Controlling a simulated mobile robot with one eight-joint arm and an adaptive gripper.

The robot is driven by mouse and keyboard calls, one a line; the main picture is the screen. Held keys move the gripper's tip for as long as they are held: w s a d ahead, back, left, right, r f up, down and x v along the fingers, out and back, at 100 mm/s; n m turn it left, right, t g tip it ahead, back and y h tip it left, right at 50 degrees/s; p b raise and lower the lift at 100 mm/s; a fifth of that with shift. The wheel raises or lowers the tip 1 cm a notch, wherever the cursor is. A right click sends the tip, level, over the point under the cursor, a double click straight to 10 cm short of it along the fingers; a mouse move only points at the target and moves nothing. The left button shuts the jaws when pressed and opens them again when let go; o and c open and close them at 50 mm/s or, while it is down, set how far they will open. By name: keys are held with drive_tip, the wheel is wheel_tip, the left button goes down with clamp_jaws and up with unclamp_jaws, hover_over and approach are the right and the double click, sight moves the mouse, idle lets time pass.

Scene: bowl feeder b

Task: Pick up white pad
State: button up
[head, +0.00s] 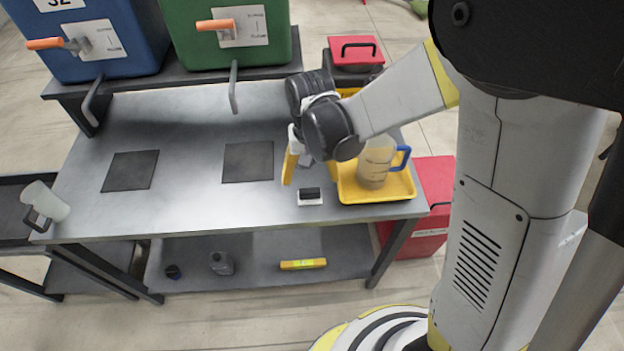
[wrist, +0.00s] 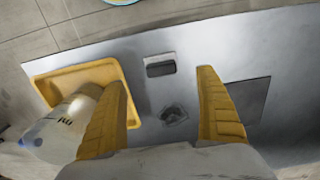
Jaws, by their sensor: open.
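A small white pad (head: 310,201) lies on the metal table, left of the yellow tray, with a black block on its far part. In the wrist view the black block with its pale edge (wrist: 160,66) shows just beyond the fingertips, between their lines. My gripper (head: 311,178) is open and empty above the table, its yellow fingers pointing down. In the wrist view my gripper (wrist: 163,78) has its fingers wide apart. A small grey item (wrist: 173,114) lies on the table between the fingers; I cannot tell what it is.
The yellow tray (head: 398,194) holds a clear jug (head: 375,165) with a blue handle, close to the pad. Two dark square mats (head: 248,162) lie to the left. Blue (head: 85,15) and green (head: 245,52) bins stand at the back.

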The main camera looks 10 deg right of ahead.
sight(310, 191)
wheel_tip(310, 191, down, 9)
drive_tip(key=b, duration=0.4)
drive_tip(key=shift+w+a+f, duration=0.1)
drive_tip(key=shift+w+a, duration=0.05)
drive_tip(key=c, duration=1.3)
